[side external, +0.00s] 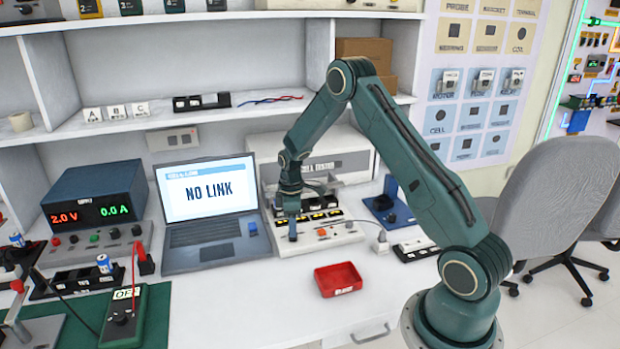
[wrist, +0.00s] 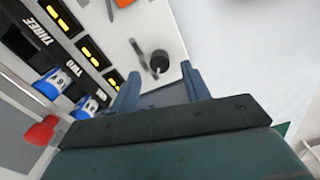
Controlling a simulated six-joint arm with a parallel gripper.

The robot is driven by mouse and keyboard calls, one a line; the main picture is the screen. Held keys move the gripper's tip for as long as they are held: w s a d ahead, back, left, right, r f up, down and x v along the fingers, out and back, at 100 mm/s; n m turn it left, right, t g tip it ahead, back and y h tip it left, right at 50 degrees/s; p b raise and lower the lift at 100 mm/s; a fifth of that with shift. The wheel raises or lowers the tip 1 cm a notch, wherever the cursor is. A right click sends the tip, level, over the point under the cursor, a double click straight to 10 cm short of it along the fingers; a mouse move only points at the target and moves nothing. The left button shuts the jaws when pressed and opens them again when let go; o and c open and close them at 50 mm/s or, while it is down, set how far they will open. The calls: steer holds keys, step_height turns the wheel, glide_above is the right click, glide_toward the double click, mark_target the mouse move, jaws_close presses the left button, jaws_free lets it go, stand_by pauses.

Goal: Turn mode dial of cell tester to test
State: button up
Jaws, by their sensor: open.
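The cell tester (side external: 345,238) is a white unit with a sloped panel, standing right of the laptop. In the wrist view, its black mode dial (wrist: 160,62) sits on the white panel near the edge, beside a dark lever-like mark. I cannot read the dial's setting. My gripper (side external: 292,232) points down over the tester's front left part. In the wrist view, my gripper (wrist: 160,88) is open, with blue fingers apart and nothing between them. The dial appears just beyond the fingertips, roughly between them; I see no contact.
Slots marked TWO and THREE with yellow displays (wrist: 90,50) and blue-white cells (wrist: 55,83) lie left of the fingers in the wrist view. A laptop (side external: 210,215) reads NO LINK. A red tray (side external: 338,279) stands in front of the tester. A red knob (wrist: 40,130) is nearby.

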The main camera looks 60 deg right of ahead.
steer(key=shift+f, duration=1.45)
steer(key=shift+c, duration=0.5)
steer(key=c, duration=0.9)
steer(key=shift+m, duration=0.4)
steer(key=m, duration=0.9)
